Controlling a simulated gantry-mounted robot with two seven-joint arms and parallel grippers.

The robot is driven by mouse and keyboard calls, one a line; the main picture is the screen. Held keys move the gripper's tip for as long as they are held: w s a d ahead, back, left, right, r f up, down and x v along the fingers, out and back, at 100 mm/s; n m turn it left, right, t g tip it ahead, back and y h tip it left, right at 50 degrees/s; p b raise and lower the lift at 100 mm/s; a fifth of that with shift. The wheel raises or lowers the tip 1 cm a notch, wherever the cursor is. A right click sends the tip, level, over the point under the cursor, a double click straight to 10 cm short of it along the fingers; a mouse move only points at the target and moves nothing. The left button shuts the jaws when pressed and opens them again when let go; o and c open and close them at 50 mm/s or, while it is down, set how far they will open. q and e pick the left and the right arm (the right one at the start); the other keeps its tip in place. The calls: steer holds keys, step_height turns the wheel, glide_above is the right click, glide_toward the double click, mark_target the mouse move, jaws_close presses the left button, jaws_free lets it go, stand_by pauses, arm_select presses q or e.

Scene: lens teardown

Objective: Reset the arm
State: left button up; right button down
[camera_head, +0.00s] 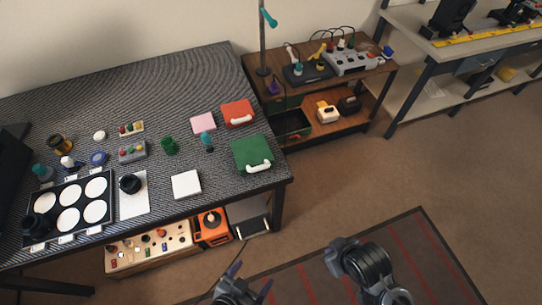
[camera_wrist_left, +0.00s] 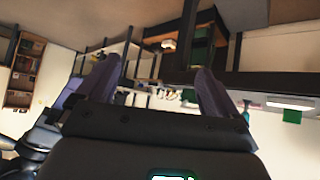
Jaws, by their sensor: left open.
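My left gripper (camera_head: 252,278) is at the bottom edge of the head view, low over the floor in front of the table. Its two dark fingers are spread with nothing between them. In the left wrist view the purple-grey fingers (camera_wrist_left: 153,84) also stand wide apart, with only the distant room showing between them. A grey and black arm part (camera_head: 362,262) of mine shows to the right of the left gripper. No fingers of my right gripper can be made out.
The dark ribbed table (camera_head: 160,88) holds a tray with white discs (camera_head: 70,203), a black lens part (camera_head: 130,184), a green case (camera_head: 252,152) and a red case (camera_head: 238,114). A wooden bench (camera_head: 375,75) stands behind right. The brown floor (camera_head: 400,165) is clear.

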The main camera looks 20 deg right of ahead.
arm_select(q)
steer(key=a+r+n+g+y, duration=0.15)
steer(key=a+n+y, duration=0.25)
steer(key=a, duration=0.6)
steer(key=a+r+n+y, duration=0.3)
steer(key=a, duration=0.8)
step_height(320, 180, up, 37)
steer(key=s+p, duration=0.1)
steer(key=p, duration=3.7)
steer(key=shift+s+g, duration=0.25)
steer(key=shift+g, duration=0.2)
arm_select(e)
step_height(320, 180, up, 38)
jaws_free()
steer(key=shift+a, duration=0.1)
